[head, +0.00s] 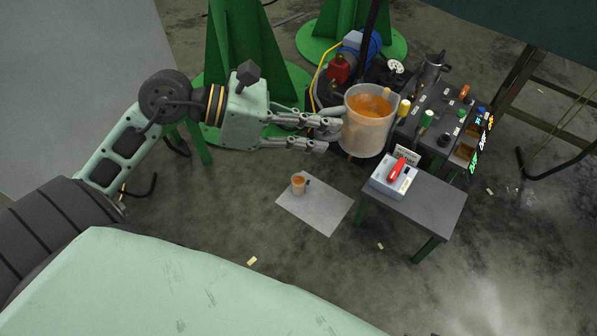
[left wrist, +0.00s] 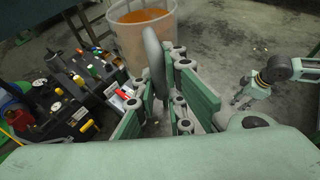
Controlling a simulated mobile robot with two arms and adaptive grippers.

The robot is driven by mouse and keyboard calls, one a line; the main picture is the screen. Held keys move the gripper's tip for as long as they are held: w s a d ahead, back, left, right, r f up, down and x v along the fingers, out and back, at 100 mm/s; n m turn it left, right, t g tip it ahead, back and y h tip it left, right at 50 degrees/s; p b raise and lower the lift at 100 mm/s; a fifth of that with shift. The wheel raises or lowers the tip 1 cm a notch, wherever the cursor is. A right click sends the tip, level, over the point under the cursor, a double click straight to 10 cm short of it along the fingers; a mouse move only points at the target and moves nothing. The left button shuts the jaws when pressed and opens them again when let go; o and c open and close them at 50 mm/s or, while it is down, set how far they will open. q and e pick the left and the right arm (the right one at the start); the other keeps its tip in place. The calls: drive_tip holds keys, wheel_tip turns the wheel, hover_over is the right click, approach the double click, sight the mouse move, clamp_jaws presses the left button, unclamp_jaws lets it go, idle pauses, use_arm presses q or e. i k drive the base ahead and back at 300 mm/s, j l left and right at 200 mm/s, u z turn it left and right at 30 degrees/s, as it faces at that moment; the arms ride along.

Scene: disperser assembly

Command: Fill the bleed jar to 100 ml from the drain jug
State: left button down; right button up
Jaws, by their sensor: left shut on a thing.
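The drain jug (head: 366,135) is a large translucent jug holding orange liquid. It is held up off the floor and looks about upright. My left gripper (head: 325,133) is shut on its grey handle, at the jug's left side. The jug (left wrist: 143,38) and its handle (left wrist: 154,60) also show in the left wrist view. The bleed jar (head: 298,186) is a small cup on a pale sheet, below and left of the jug, apart from it. Orange shows in it; its marks are too small to read. My right gripper (left wrist: 242,96) shows small in the left wrist view; its fingers are unclear.
A pale sheet (head: 325,215) lies on the floor under the jar. A small dark table (head: 432,200) with a white box and red handle stands at right. A black panel (head: 440,118) with valves and gauges stands beside the jug. Green stands (head: 240,50) rise behind.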

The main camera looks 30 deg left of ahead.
sight(297, 180)
drive_tip(key=i+j+z, duration=0.15)
drive_tip(key=j, duration=0.15)
drive_tip(key=i+j+z, duration=0.15)
drive_tip(key=j, duration=0.2)
drive_tip(key=i+j+z, duration=0.15)
drive_tip(key=j, duration=0.15)
drive_tip(key=j+z, duration=0.15)
drive_tip(key=j, duration=0.2)
